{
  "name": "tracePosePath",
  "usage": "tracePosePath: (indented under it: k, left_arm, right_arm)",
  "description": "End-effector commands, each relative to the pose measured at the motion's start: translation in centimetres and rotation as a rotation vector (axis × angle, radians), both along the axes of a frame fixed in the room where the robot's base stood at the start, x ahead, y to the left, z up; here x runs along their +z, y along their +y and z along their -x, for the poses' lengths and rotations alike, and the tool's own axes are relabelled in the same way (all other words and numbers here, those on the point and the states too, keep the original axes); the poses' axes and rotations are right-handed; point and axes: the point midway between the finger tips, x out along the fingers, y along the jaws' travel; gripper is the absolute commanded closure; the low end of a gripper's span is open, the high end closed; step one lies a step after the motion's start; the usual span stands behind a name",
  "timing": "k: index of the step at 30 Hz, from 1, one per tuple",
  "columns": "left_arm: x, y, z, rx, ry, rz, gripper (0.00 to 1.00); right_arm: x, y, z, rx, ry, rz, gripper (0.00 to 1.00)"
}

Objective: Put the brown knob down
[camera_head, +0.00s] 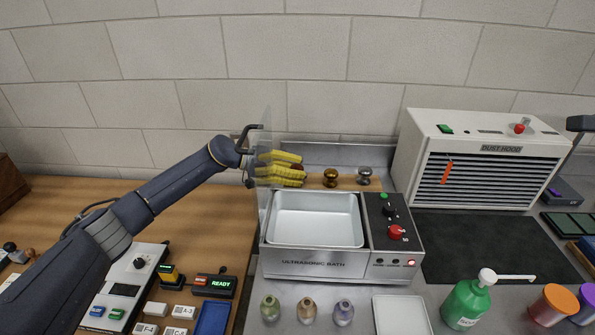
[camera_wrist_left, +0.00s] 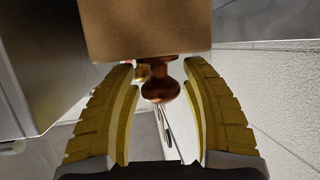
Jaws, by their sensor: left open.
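The brown knob (camera_wrist_left: 161,90) is dark reddish brown and glossy. In the left wrist view it stands between my left fingers, with its foot at the wooden board (camera_wrist_left: 145,30) and gaps to both fingers. In the head view the brown knob (camera_head: 300,168) is mostly hidden by my left gripper (camera_head: 302,170), which reaches in from the left behind the ultrasonic bath. My left gripper (camera_wrist_left: 165,75) has yellow ribbed fingers and is open around the knob, not clamping it. My right gripper is in neither view.
A brass knob (camera_head: 330,177) and a silver knob (camera_head: 363,175) stand just right of it. The ultrasonic bath (camera_head: 310,262) is in front, with a clear panel (camera_head: 264,135) at its left. A dust hood (camera_head: 480,160) stands right. Several small bottles line the front.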

Motion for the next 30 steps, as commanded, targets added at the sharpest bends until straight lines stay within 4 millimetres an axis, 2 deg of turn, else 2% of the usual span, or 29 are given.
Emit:
tracePosePath:
  k: [4, 8, 24, 30]
  left_arm:
    - [-0.3, 0.1, 0.0, 0.0, 0.001, 0.0, 0.53]
    - [0.3, 1.7, 0.1, 0.003, -0.001, -0.001, 0.53]
    - [4.2, 11.4, 1.9, 0.003, 0.0, -0.001, 0.53]
    - [5.2, 14.0, 2.3, 0.002, -0.001, -0.001, 0.53]
  right_arm:
    - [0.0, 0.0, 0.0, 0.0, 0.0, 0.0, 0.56]
    - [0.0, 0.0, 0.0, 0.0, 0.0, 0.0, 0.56]
    - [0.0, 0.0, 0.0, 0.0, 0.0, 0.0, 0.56]
    - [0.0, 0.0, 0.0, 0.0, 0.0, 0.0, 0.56]
